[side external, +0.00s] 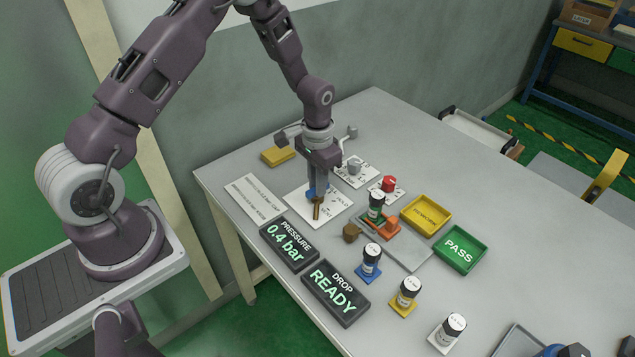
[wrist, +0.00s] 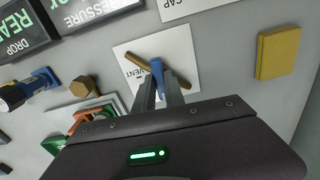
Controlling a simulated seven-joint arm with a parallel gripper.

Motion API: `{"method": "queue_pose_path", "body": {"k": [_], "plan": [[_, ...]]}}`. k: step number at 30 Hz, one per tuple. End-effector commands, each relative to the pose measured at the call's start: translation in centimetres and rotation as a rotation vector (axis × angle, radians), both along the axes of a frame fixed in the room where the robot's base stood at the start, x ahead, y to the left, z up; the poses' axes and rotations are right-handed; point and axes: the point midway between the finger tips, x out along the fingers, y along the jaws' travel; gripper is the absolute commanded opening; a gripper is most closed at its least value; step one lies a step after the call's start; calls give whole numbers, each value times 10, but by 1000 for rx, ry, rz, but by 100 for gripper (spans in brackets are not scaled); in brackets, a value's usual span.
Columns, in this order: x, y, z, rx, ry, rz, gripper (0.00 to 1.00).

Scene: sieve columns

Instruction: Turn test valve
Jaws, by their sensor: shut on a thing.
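The test valve stands on a white plate (side external: 335,206) marked VENT and HOLD. It has a blue handle (wrist: 158,70) and a brass-brown bar or pipe (wrist: 137,62), which also shows in the side view (side external: 317,209). My gripper (wrist: 162,88) points down over the plate with its fingers shut on the blue handle. In the wrist view the handle runs nearly in line with the fingers and crosses the brass bar at an angle. The pressure display (side external: 288,243) reads 0.4 bar. The fingers hide part of the valve and of the plate's lettering.
The drop display (side external: 335,291) reads READY. A column with a green band (side external: 376,207) stands by an orange holder (side external: 391,223). Blue, yellow and white-based columns stand toward the front. A yellow REWORK tray (side external: 427,215) and green PASS tray (side external: 460,250) lie right. A yellow block (side external: 277,156) lies behind.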

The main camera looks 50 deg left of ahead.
Motion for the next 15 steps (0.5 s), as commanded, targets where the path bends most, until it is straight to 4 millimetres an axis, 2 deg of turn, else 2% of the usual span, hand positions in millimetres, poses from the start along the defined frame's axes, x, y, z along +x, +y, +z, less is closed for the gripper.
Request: {"method": "queue_pose_path", "body": {"k": [15], "plan": [[2, 0, 1, 0, -5, 75, 0]]}}
